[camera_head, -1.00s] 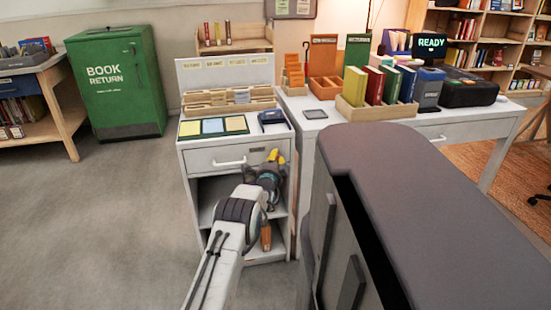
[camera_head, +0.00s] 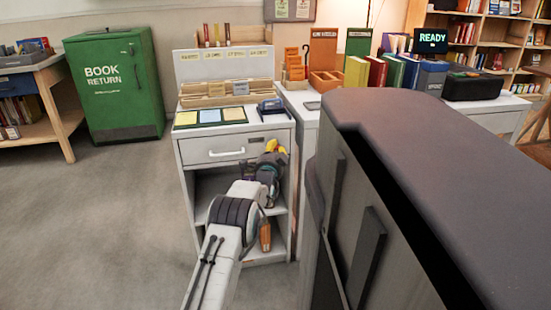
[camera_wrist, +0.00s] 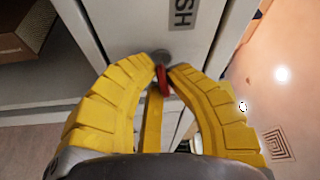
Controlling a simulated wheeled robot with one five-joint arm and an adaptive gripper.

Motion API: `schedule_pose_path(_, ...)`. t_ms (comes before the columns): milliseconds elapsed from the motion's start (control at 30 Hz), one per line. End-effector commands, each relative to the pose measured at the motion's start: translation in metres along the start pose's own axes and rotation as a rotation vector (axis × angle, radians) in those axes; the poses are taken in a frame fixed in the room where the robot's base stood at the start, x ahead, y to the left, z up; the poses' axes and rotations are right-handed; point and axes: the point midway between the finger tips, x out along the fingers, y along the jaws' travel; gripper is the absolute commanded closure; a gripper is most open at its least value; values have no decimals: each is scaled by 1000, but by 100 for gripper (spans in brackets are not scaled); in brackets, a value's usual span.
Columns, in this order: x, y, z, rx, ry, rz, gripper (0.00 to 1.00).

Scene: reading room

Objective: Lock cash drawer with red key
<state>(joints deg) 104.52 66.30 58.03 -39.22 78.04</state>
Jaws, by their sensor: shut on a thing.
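The cash drawer (camera_head: 205,155) is the pale grey top drawer of a small cabinet, with a white handle, and looks shut. In the wrist view its front shows a label (camera_wrist: 183,12) ending in "SH" and a round grey lock (camera_wrist: 160,56). My gripper (camera_head: 273,149) is at the drawer's upper right. In the wrist view my gripper (camera_wrist: 163,72) has its yellow fingertips closed around the red key (camera_wrist: 162,80). The key is right at the lock; I cannot tell how far it is in. A yellow strip runs below it between the fingers.
The cabinet top holds a card tray (camera_head: 222,99) and a small dark blue device (camera_head: 272,107). Open shelves lie below the drawer. A desk with books (camera_head: 378,72) stands to the right. A green book return bin (camera_head: 115,85) stands left, with clear floor before it.

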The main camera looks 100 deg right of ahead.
Motion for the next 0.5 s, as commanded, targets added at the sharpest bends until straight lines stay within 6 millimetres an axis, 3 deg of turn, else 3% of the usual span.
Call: schedule_pose_path(500, -1, -2, 2, -36, 1, -16, 100)
